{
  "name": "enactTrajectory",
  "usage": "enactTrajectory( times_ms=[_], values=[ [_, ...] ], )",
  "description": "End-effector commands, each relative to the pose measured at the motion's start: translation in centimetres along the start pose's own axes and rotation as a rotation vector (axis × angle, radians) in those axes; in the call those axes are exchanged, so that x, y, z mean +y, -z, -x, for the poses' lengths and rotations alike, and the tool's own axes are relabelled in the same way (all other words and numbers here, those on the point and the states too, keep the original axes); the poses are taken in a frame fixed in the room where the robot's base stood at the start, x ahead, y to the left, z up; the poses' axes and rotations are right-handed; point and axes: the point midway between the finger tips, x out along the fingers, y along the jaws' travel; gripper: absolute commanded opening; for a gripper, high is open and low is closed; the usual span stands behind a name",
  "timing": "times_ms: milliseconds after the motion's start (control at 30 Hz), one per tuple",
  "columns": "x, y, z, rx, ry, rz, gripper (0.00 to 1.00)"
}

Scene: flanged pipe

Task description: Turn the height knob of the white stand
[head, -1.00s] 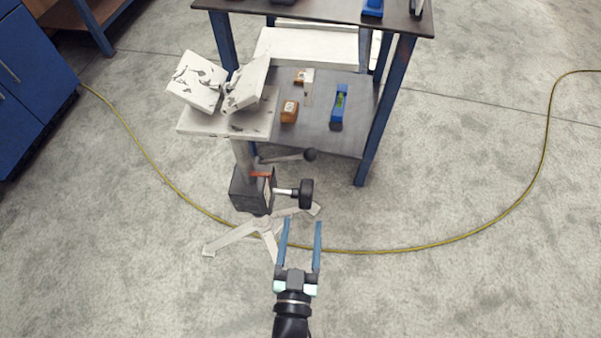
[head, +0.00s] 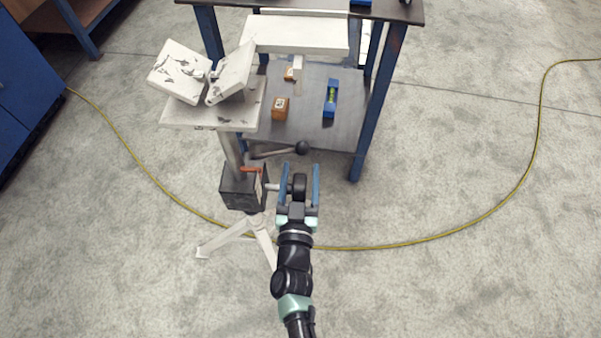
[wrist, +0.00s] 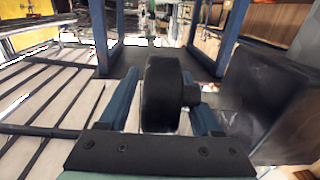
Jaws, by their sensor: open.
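The white stand (head: 212,116) has a V-shaped top on a post, a dark box (head: 240,192) below it and splayed white legs. A black round height knob (head: 299,187) sticks out to the right of the box on a short shaft. My gripper (head: 299,168) is open with its two blue fingers on either side of the knob. In the wrist view the knob (wrist: 162,92) stands between the fingers, with its shaft and the dark box to the right. Small gaps seem to show beside the knob; I cannot tell if either finger touches it.
A lever with a black ball end (head: 302,147) sits just above the knob. A blue-legged table (head: 366,130) stands behind, its lower shelf holding a blue level (head: 331,98) and an orange-brown block (head: 280,107). A yellow cable (head: 420,243) crosses the floor.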

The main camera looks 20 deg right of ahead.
Motion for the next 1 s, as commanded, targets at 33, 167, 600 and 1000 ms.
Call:
enactTrajectory(
  times_ms=[33,167,600,1000],
  values=[
    [0.0,0.01,0.01,0.0,0.0,0.0,0.65],
    [0.0,0.01,0.02,0.0,0.0,0.0,0.45],
    [0.0,0.07,0.04,0.0,0.0,0.0,0.0],
    [-0.02,0.5,-0.11,-0.112,0.001,0.001,0.0]
  ],
)
